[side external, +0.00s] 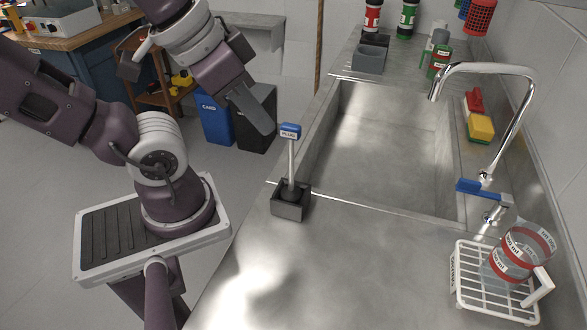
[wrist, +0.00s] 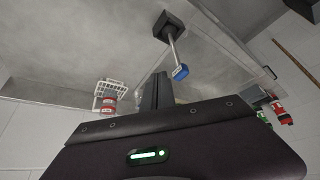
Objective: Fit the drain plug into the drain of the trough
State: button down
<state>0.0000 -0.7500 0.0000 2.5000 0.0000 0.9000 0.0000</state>
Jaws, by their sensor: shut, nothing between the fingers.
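The drain plug stands upright on a pale stem with a blue labelled handle (side external: 290,131). Its dark base sits in a small grey square holder (side external: 290,207) on the near-left counter, by the trough's corner. The wrist view also shows the blue handle (wrist: 180,72) and the dark holder (wrist: 168,26). The steel trough (side external: 375,150) lies right of and beyond the plug; I cannot make out its drain. My gripper (side external: 268,128) is shut and empty, just left of the blue handle and apart from it. Its fingers also show in the wrist view (wrist: 157,88).
A tap (side external: 490,75) arches over the trough's right side. A white rack (side external: 470,285) with red-banded beakers (side external: 515,255) stands at the near right. A grey box (side external: 369,58), bottles and sponges (side external: 480,125) line the far counter and right ledge. The near counter is mostly clear.

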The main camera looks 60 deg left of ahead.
dwell(0.3)
jog(key=c, duration=1.2)
grip_release()
jog(key=shift+c, duration=0.2)
jog(key=m+g, duration=0.5)
jog(key=m, duration=0.3)
send_over(291, 137)
jog(key=a, duration=0.1)
notch_tip(291, 137, down, 2)
jog(key=shift+s+f, duration=0.1)
jog(key=shift+s, duration=0.05)
jog(key=shift+w+a+f+m+g, duration=0.2)
jog(key=shift+f+m+g, duration=0.1)
jog(key=shift+m, duration=0.2)
jog(key=f, duration=0.6)
jog(key=shift+w+d+f, duration=0.15)
jog(key=shift+d+f, duration=0.05)
jog(key=shift+f, duration=0.2)
